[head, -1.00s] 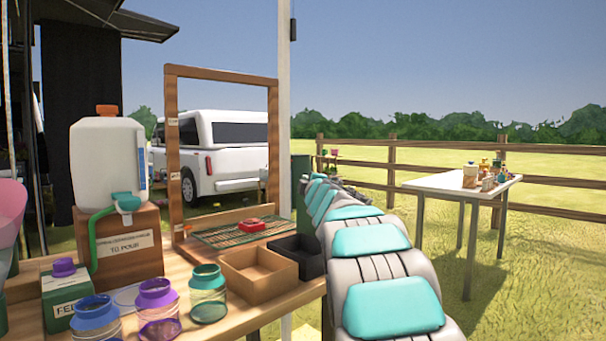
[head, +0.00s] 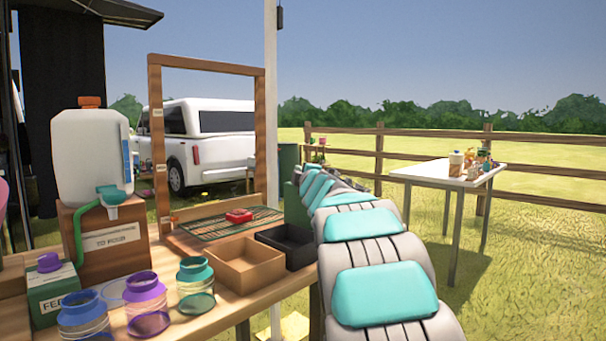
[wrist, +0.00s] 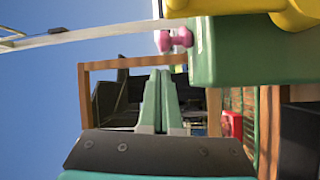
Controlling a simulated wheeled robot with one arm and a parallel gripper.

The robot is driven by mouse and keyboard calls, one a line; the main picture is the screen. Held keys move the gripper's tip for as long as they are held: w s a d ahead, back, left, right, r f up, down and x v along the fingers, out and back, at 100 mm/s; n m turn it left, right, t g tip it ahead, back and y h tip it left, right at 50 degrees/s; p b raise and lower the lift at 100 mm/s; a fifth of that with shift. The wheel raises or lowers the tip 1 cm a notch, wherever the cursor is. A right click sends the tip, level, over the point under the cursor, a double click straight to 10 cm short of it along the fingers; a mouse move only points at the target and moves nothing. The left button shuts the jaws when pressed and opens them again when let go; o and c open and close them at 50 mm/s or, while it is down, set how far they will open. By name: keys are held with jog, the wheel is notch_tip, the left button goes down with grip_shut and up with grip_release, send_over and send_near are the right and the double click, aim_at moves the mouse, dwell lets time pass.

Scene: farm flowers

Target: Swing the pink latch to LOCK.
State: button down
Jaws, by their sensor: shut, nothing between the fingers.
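A pink latch (wrist: 174,41), a small knobbed piece, shows near the top middle of the wrist view. It sits at the left edge of a green box (wrist: 240,50). My gripper (wrist: 160,75) has its pale green fingers together with nothing between them, and their tips point toward the latch with a visible gap in the picture. I cannot tell the depth between them. In the head view my arm hides the gripper and the latch. Part of a dark green box (head: 290,168) shows behind the arm. No LOCK mark is readable.
Yellow parts (wrist: 240,8) lie against the green box in the wrist view. In the head view, a wooden frame (head: 259,130), a brown tray (head: 245,268), a black tray (head: 290,247) and jars stand on the workbench left of my arm. A white table (head: 450,172) stands right.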

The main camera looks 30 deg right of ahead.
jog(key=d+v, duration=0.1)
jog(key=v, duration=0.8)
jog(key=shift+s+d+r+b, duration=0.2)
jog(key=shift+s+d+b, duration=0.2)
jog(key=shift+d, duration=0.2)
